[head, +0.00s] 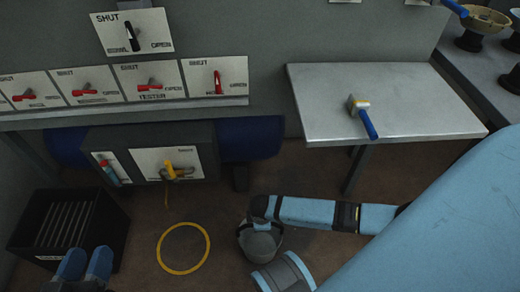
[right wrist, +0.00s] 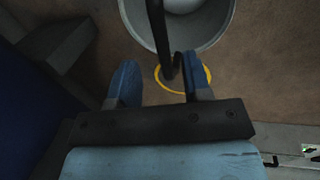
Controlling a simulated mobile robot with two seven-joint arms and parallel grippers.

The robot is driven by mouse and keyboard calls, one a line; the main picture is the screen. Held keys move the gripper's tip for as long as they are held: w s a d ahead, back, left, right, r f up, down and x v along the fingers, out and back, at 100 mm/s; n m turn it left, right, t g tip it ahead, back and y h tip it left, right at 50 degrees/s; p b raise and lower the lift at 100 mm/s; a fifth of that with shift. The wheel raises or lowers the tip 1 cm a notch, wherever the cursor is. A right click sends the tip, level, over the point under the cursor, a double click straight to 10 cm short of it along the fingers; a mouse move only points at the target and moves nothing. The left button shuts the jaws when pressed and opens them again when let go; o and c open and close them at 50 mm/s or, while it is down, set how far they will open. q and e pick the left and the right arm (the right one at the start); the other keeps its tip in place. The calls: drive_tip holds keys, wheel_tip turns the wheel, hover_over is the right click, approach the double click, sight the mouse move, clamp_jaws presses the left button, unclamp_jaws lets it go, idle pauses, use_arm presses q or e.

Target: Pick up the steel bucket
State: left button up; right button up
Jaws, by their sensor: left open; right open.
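The steel bucket (head: 262,246) stands on the brown floor at the lower middle of the head view, grey and open at the top. My right gripper (head: 262,225) is at its rim, partly covering it. In the right wrist view the bucket (right wrist: 205,38) is at the top, and its dark handle (right wrist: 156,30) runs down between the open fingers of my right gripper (right wrist: 162,84). The handle looks closer to the right-hand finger; I cannot tell whether they touch. My left gripper (head: 85,263) is open and empty at the lower left of the head view.
A yellow ring (head: 183,225) lies on the floor left of the bucket. A black crate (head: 28,240) stands at far left. A grey table (head: 420,100) bears a blue-handled brush (head: 366,122). A wall panel (head: 70,85) carries several red-handled switches. Floor between crate and ring is clear.

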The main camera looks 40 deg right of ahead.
wheel_tip(320, 180, down, 4)
drive_tip(key=b, duration=0.3)
drive_tip(key=shift+w+d, duration=0.1)
drive_tip(key=shift+d, duration=0.05)
drive_tip(key=shift+w+f, duration=0.1)
drive_tip(key=shift+f, duration=0.3)
drive_tip(key=shift+d+f+b, duration=0.1)
drive_tip(key=shift+f+b, duration=0.05)
drive_tip(key=shift+b, duration=0.15)
use_arm(q)
drive_tip(key=m, duration=0.1)
drive_tip(key=w, duration=0.1)
drive_tip(key=w+a+m+t, duration=0.1)
drive_tip(key=shift+a+r+m+h, duration=0.1)
drive_tip(key=shift+r+m+h, duration=0.2)
drive_tip(key=shift+h, duration=0.1)
use_arm(e)
clamp_jaws()
